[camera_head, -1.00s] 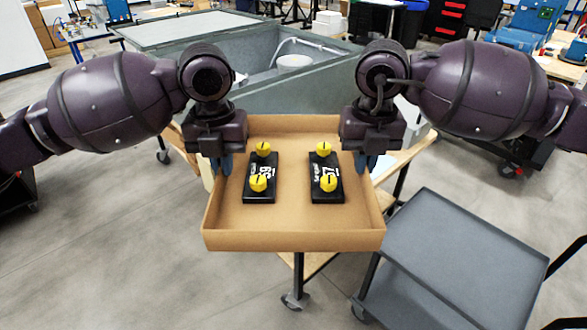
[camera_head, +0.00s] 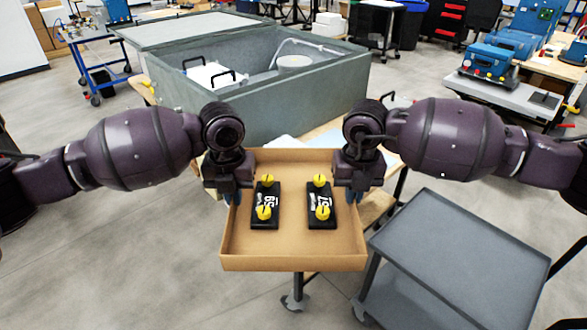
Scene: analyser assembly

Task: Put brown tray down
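The brown tray (camera_head: 292,262) is in the middle of the head view, in front of the grey tank. It carries two black blocks with yellow knobs, a left block (camera_head: 266,206) and a right block (camera_head: 321,207). My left gripper (camera_head: 230,192) is at the tray's left wall, and my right gripper (camera_head: 352,192) is at its right wall. Both point down, and their fingers appear closed on the walls, though the fingertips are partly hidden. The tray looks level and held between them. Its underside is hidden.
A grey cart (camera_head: 460,255) stands at the lower right, its top empty, close to the tray's right side. A grey tank (camera_head: 270,85) with a white item inside stands behind the tray, by a wooden table (camera_head: 335,130). Open floor lies to the left.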

